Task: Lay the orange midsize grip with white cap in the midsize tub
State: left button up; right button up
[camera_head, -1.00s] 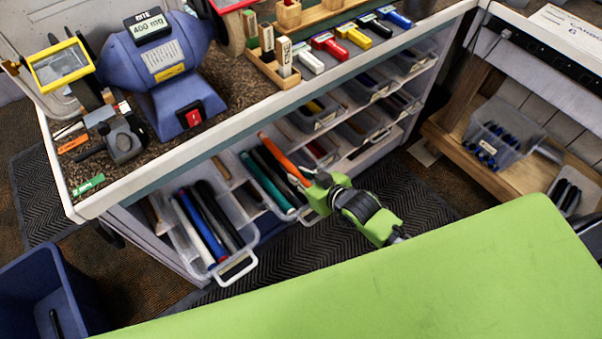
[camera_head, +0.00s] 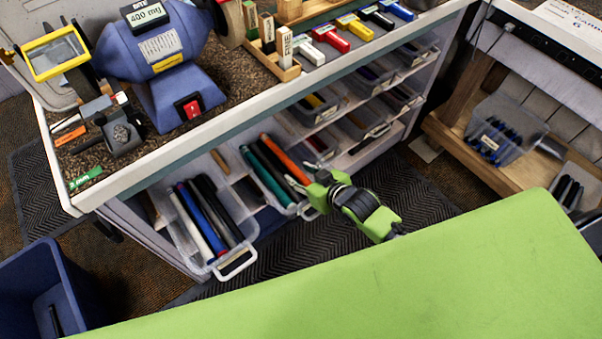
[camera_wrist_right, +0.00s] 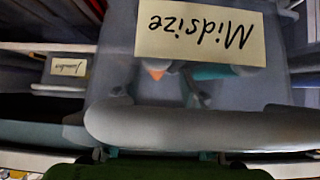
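The orange grip (camera_head: 286,161) lies lengthwise in the midsize tub (camera_head: 308,212), beside a teal grip and a dark one. I cannot make out its white cap in the head view. In the right wrist view, the tub's Midsize label (camera_wrist_right: 200,33) shows upside down, with an orange end (camera_wrist_right: 154,72) just below it. My right gripper (camera_head: 297,190) is at the front end of the tub, close to the orange grip's near end. Its fingers look apart, with nothing between them. My left gripper is out of view.
A neighbouring pulled-out tub (camera_head: 238,262) holds white, blue and black grips. More tubs sit on the shelves to the right. The bench top above carries a blue grinder (camera_head: 165,60). A green surface (camera_head: 400,275) fills the lower foreground.

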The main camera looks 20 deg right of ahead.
jog(key=shift+s, duration=0.1)
jog(key=v, duration=1.2)
dwell(0.5)
